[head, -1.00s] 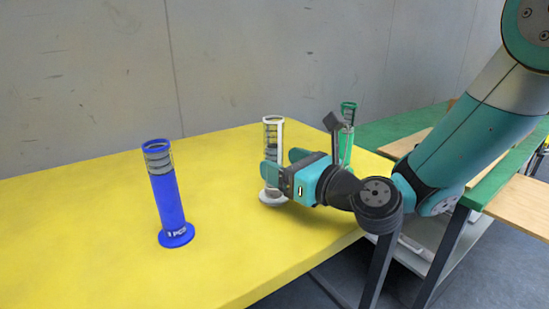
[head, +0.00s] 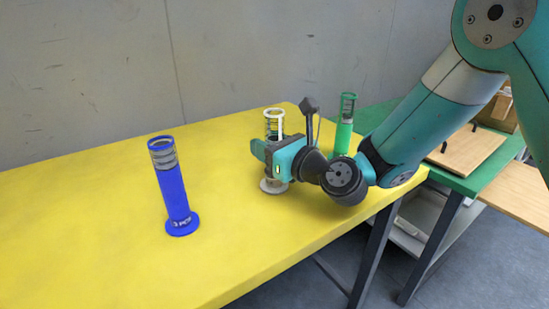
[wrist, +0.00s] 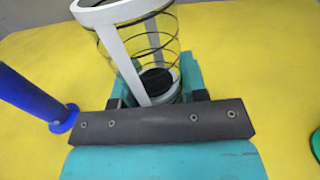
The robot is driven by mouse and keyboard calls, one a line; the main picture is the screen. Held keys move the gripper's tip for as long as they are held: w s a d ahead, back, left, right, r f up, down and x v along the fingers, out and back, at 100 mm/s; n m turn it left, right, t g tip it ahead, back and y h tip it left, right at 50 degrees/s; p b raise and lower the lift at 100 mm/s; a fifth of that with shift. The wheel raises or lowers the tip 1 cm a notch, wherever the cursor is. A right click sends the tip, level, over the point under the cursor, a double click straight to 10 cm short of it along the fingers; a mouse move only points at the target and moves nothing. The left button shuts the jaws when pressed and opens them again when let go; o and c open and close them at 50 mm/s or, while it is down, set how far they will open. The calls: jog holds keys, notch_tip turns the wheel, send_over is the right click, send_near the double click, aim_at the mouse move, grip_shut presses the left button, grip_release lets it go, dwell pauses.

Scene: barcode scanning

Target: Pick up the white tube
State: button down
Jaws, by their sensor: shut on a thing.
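The white tube (head: 274,115) stands upright on the yellow table, its round base (head: 272,186) showing below my gripper in the head view. My gripper (head: 264,153) is shut around the tube's middle, hiding that part. In the wrist view the tube's open white frame with dark rings (wrist: 133,35) rises between the teal fingers of my gripper (wrist: 155,88). From these views I cannot tell if the base touches the table.
A blue tube (head: 173,190) stands to the left on the yellow table (head: 90,230). A green tube (head: 344,125) stands close behind my wrist on the right. A green bench (head: 468,185) with wooden boards is at the right. The table's front left is clear.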

notch_tip(320, 180, up, 20)
jog(key=p, duration=0.9)
jog(key=shift+a, duration=0.15)
